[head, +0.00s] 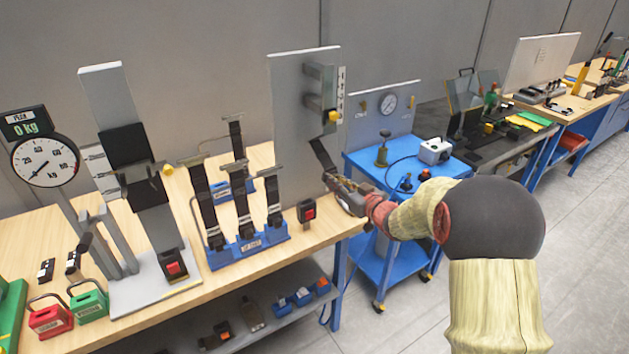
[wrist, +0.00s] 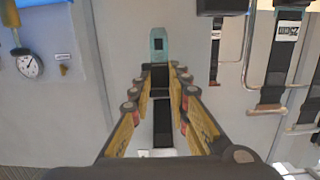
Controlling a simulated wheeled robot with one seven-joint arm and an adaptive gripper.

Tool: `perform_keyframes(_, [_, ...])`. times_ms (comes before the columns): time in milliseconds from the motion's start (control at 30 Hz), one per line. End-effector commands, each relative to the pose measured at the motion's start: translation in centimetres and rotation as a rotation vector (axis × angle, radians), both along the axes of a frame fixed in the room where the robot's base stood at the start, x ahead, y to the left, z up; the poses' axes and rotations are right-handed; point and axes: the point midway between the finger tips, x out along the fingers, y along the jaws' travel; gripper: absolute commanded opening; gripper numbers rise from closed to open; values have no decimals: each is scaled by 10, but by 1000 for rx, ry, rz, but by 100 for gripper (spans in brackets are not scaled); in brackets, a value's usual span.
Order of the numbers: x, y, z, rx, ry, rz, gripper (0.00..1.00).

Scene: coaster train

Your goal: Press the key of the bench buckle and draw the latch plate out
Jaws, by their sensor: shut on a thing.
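The bench buckle (head: 307,211), a small black block with a red key, stands near the bench's front edge, left of my gripper. My gripper (head: 345,196) is in front of the tall grey panel's lower right. In the wrist view my gripper (wrist: 160,72) is shut on the latch plate (wrist: 158,42), a pale teal-grey tongue with a dark slot. The tongue projects past the fingertips and is apart from the buckle. A black strap (head: 322,154) runs from the panel to my gripper. The strap (wrist: 162,118) also shows between the fingers.
The grey panel (head: 290,110) rises behind my gripper. A blue rack (head: 248,250) with several upright straps stands to the left. Another red-keyed buckle (head: 173,268) is on a test stand. A blue cart (head: 380,170) stands right of the bench.

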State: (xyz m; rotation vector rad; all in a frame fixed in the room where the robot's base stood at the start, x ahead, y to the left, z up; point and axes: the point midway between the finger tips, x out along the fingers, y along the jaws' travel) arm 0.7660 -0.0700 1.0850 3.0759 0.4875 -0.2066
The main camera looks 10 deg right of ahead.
Motion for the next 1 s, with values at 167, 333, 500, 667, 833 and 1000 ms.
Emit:
perform_keyframes(167, [0,0,1,0,-1,0,0])
perform_keyframes(333, [0,0,1,0,-1,0,0])
perform_keyframes(500, [0,0,1,0,-1,0,0])
perform_keyframes(667, [0,0,1,0,-1,0,0])
perform_keyframes(833, [0,0,-2,0,-1,0,0])
perform_keyframes(1000, [0,0,-22,1,0,0,0])
